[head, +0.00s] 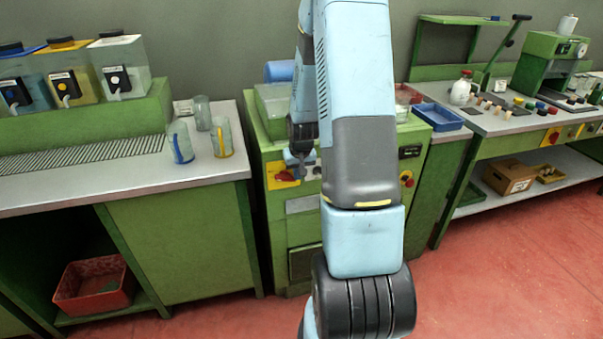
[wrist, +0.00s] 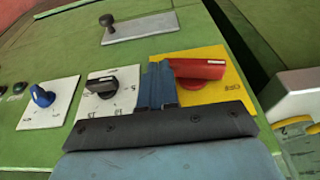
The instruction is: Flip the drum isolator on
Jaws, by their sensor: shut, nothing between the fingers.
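The drum isolator is a red rotary handle (wrist: 205,69) on a yellow plate (wrist: 222,92) in the wrist view. The handle lies roughly crosswise in that picture. Its plate also shows in the head view (head: 277,183) on the front of the green machine, left of my gripper. My gripper (wrist: 160,82) has its blue fingers together and empty, over the plate's left edge and beside the handle's left end. I cannot tell whether they touch it. In the head view my gripper (head: 298,163) is small and partly dark against the machine front.
In the wrist view a black knob (wrist: 103,85) on a white plate and a blue knob (wrist: 42,96) sit left of the isolator. A metal plate with a black knob (wrist: 139,27) lies beyond. Clear jugs (head: 221,138) stand on the left bench in the head view.

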